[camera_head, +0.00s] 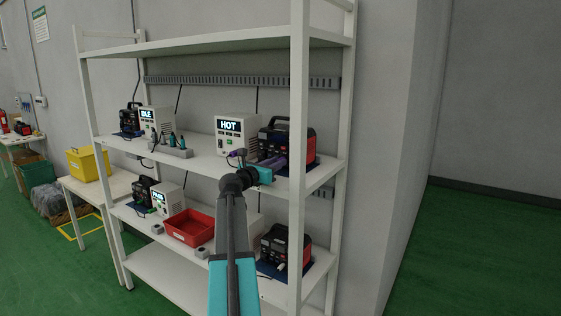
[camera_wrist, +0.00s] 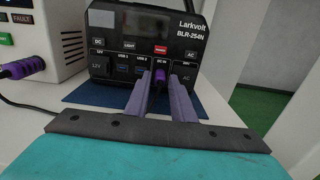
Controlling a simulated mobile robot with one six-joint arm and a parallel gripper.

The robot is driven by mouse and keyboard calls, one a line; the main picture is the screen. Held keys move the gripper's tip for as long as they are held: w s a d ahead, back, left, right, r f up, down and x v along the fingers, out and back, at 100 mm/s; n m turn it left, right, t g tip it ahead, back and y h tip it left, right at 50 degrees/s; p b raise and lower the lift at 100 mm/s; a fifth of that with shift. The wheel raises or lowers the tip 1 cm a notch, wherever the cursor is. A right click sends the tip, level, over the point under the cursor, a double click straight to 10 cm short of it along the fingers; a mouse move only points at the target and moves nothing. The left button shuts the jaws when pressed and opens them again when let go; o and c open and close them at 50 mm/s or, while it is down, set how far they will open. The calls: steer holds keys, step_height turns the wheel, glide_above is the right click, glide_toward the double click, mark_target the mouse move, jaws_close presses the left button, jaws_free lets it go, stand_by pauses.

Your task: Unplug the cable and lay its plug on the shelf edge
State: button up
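The power station (camera_wrist: 150,40), black-faced and labelled Larkvolt BLR-254N, stands on the upper shelf and also shows in the head view (camera_head: 301,143). A purple plug (camera_wrist: 160,77) sits in its DC IN socket. My gripper (camera_wrist: 161,80) is open, its two purple-grey fingers pointing at the station's front, one on each side of the plug with gaps visible. In the head view my gripper (camera_head: 273,162) reaches over the front of the upper shelf (camera_head: 204,168). Another purple plug (camera_wrist: 22,68) is in the white box at left. The cable's full run is hidden.
The white box (camera_head: 229,125) with a HOT display stands left of the station. A blue mat (camera_wrist: 88,91) lies under the station. A white rack post (camera_head: 298,100) rises close to my gripper's right. A red bin (camera_head: 190,228) is on the shelf below.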

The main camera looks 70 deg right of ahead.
jaws_close()
steer(key=shift+a, duration=0.25)
stand_by(0.5)
steer(key=shift+w+a, duration=0.15)
steer(key=shift+a, duration=0.5)
steer(key=shift+p+v, duration=0.6)
steer(key=shift+v, duration=0.55)
